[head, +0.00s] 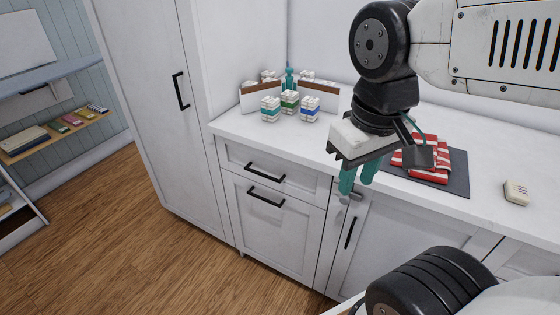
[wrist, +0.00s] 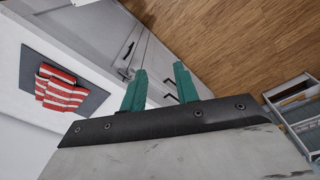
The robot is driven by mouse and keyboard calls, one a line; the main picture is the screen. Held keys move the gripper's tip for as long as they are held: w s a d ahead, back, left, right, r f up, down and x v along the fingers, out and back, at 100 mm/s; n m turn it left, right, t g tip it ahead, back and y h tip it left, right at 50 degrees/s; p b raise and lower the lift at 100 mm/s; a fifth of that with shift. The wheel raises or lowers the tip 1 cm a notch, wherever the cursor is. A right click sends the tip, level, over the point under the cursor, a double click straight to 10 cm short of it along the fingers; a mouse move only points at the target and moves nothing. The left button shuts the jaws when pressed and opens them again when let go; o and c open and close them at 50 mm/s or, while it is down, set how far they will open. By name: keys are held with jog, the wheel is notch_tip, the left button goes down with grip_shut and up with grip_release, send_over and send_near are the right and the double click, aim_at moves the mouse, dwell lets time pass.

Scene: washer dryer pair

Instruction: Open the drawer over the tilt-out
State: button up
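The drawer (head: 235,158) is a white front with a black bar handle (head: 265,173), just below the counter, and looks shut. The tilt-out (head: 290,228) is the taller white panel under it, with its own black handle (head: 265,198), and also looks shut. My gripper (head: 358,178) has teal fingers pointing down by the counter's front edge, right of the drawer handle and apart from it. In the wrist view my gripper (wrist: 160,84) is open, with nothing held. A dark handle (wrist: 170,97) shows between the fingers; I cannot tell which front it belongs to.
A door with a black handle (head: 350,233) and a small grey fitting (head: 352,194) lie near the gripper. The counter holds several small boxes (head: 290,101), a red-striped cloth (head: 430,160) on a dark mat and a cream block (head: 516,193). Wood floor (head: 160,240) is clear at left.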

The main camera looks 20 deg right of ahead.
jog(key=w+d+f+n+g+h, duration=0.15)
jog(key=w+f+n+h, duration=0.35)
jog(key=w+n, duration=0.5)
jog(key=w+d+f+n+g+h, duration=0.1)
jog(key=w+d+f+n+h, duration=0.1)
jog(key=w+f+n+h, duration=0.55)
jog(key=w+a+f+n+t+h, duration=0.1)
jog(key=w+a+f+n+t, duration=0.5)
jog(key=w+f+n, duration=0.45)
jog(key=w+a+f+n+t+h, duration=0.1)
jog(key=w+a+f+n+t, duration=0.6)
jog(key=n, duration=0.7)
jog(key=w+d+f, duration=0.1)
jog(key=w+d, duration=0.2)
jog(key=d, duration=0.3)
jog(key=shift+n+g, duration=0.3)
jog(key=shift+g, duration=0.15)
jog(key=shift+d, duration=0.1)
grip_shut()
